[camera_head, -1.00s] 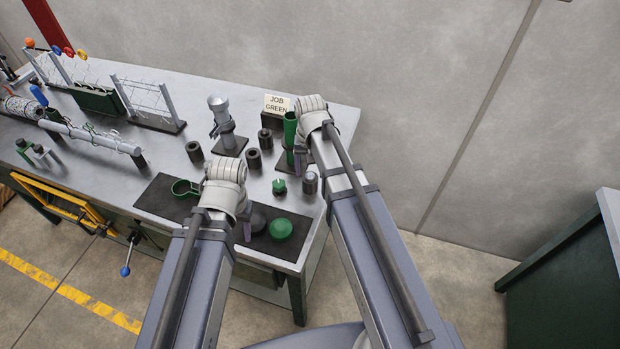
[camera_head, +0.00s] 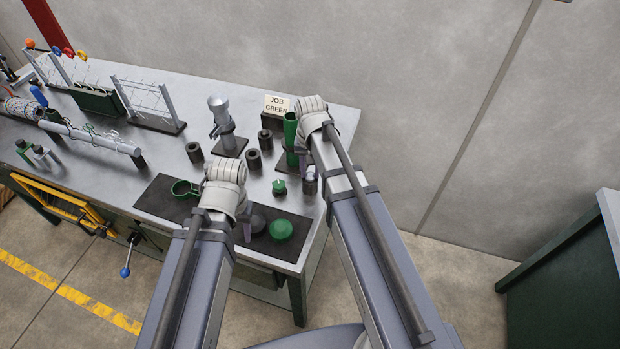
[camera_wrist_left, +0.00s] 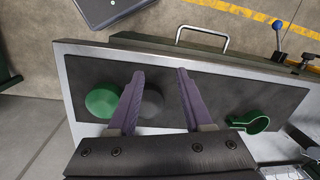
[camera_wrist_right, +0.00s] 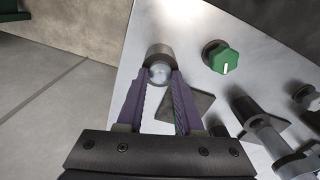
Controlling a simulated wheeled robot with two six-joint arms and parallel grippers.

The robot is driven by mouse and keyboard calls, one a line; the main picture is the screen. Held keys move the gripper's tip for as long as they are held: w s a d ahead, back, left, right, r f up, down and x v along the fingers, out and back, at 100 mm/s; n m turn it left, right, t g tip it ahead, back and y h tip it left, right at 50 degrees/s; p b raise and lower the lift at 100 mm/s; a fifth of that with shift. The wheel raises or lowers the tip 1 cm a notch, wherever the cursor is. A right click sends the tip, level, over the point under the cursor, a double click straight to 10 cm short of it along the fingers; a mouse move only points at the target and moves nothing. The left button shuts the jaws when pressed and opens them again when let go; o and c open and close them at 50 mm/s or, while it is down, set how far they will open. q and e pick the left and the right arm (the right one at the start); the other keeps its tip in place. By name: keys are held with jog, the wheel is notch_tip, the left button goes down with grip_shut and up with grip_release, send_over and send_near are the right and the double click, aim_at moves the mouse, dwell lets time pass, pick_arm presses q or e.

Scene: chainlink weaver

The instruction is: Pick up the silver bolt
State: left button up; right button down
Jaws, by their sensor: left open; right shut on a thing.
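The silver bolt (camera_wrist_right: 158,72) shows its round, shiny head between the purple fingertips of my right gripper (camera_wrist_right: 160,78), which is shut on it. In the head view, the bolt (camera_head: 311,171) is at the top of a dark round holder (camera_head: 310,187) near the bench's right end. I cannot tell whether its lower end is still inside the holder. My left gripper (camera_wrist_left: 156,76) is open and empty above the dark mat (camera_wrist_left: 210,83), with a grey round piece (camera_wrist_left: 151,102) between and below its fingers.
A green dome (camera_head: 281,229) and a green ring (camera_head: 185,188) lie on the mat. A green knob (camera_head: 279,187), a green tube (camera_head: 290,130) and several dark cylinders stand close to my right gripper. The bench's right edge is near; the floor beyond is clear.

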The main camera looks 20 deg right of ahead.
aim_at(310, 174)
dwell(0.4)
pick_arm(q)
notch_tip(310, 174, up, 11)
jog(key=p, duration=1)
jog(key=shift+f+p, duration=0.2)
jog(key=shift+p, duration=0.1)
pick_arm(e)
notch_tip(310, 174, up, 11)
jog(key=shift+f, duration=0.2)
pick_arm(q)
jog(key=shift+f, duration=0.15)
pick_arm(e)
jog(key=shift+f, duration=0.2)
